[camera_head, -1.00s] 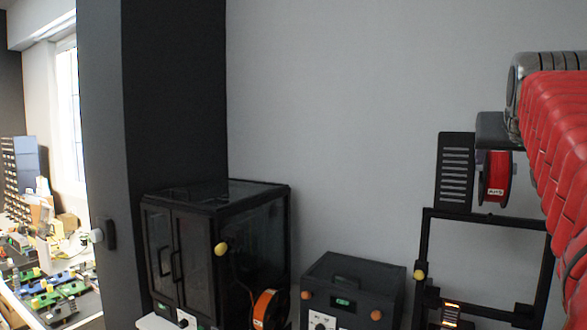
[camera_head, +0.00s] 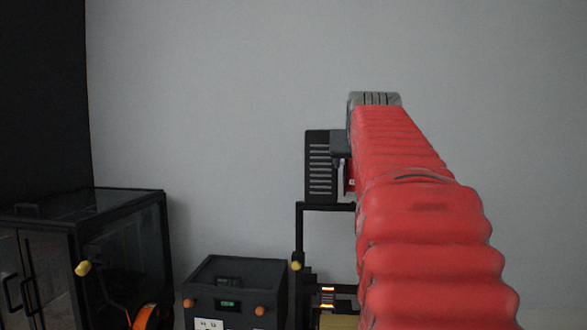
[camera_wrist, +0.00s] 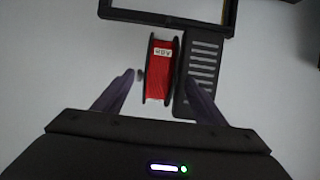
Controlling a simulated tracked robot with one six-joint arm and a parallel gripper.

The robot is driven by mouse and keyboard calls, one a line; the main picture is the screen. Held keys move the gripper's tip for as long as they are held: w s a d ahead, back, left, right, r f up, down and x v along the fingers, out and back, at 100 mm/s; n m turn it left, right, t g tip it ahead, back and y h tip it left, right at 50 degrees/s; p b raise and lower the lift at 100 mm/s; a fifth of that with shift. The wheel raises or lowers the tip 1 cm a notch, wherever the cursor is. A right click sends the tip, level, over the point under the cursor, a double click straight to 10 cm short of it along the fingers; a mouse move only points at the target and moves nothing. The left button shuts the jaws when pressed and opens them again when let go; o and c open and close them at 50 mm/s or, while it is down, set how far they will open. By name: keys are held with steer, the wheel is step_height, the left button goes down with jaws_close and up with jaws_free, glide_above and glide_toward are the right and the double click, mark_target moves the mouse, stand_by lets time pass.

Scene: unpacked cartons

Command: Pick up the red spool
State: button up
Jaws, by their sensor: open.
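The red spool (camera_wrist: 159,76) has black flanges and a white label. It shows in the middle of the wrist view, beside a dark slotted plate (camera_wrist: 203,62). My gripper (camera_wrist: 161,84) is open, with one dark finger to the left of the spool and the other to the right, over the slotted plate's lower part. I cannot tell how far the fingers are from the spool in depth. In the head view my red-sleeved arm hides nearly all of the spool; a small red sliver (camera_head: 351,185) shows next to the slotted plate (camera_head: 319,166).
A black frame (camera_head: 299,238) of a printer stands below the slotted plate; its bar (camera_wrist: 165,18) crosses the top of the wrist view. A dark box (camera_head: 235,285) with knobs and a black glass-sided cabinet (camera_head: 122,240) stand to the left. The grey wall behind is bare.

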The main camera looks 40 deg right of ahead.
mark_target(348, 171)
steer(key=shift+x, duration=2.5)
steer(key=shift+c, duration=0.5)
steer(key=shift+r, duration=0.15)
jaws_close()
